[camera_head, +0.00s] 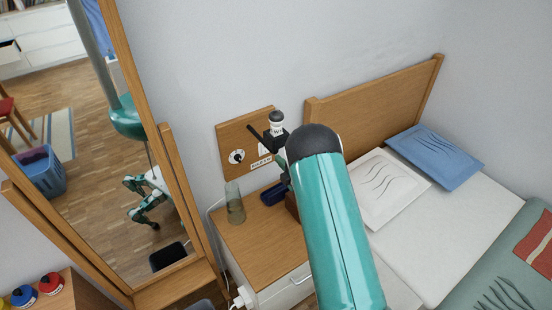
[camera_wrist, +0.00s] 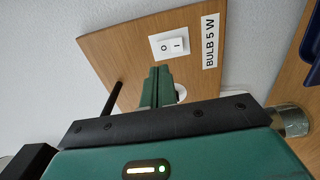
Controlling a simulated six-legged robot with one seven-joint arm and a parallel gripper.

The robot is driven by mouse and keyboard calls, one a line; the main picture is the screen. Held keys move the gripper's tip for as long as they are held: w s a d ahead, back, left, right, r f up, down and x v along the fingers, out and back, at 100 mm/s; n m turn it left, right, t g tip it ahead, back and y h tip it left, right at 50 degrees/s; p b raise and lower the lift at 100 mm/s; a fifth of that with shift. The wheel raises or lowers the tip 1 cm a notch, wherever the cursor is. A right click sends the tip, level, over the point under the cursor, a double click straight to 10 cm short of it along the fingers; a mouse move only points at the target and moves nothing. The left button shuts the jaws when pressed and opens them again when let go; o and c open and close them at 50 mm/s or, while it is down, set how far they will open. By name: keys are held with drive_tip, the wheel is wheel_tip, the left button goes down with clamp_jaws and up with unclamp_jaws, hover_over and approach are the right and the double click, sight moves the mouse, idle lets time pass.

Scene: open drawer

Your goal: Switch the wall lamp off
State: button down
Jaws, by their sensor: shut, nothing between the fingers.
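A wooden wall panel (camera_wrist: 125,45) carries a white rocker switch (camera_wrist: 174,46) marked O and I, beside a "BULB 5 W" label (camera_wrist: 210,45). My gripper (camera_wrist: 158,72) has its two green fingers together, with nothing between them. The fingertips point at the panel and appear just below the switch in the wrist view; I cannot tell whether they touch it. Whether the lamp is lit is unclear.
A dark peg (camera_wrist: 112,98) sticks out of the panel left of my fingers. A glass (camera_head: 235,205) and a dark blue object (camera_head: 273,193) stand on the nightstand (camera_head: 255,245). A mirror (camera_head: 110,150) is at left, a bed (camera_head: 430,230) at right.

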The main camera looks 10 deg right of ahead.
drive_tip(key=v, duration=0.6)
drive_tip(key=shift+r, duration=0.4)
drive_tip(key=shift+s, duration=0.1)
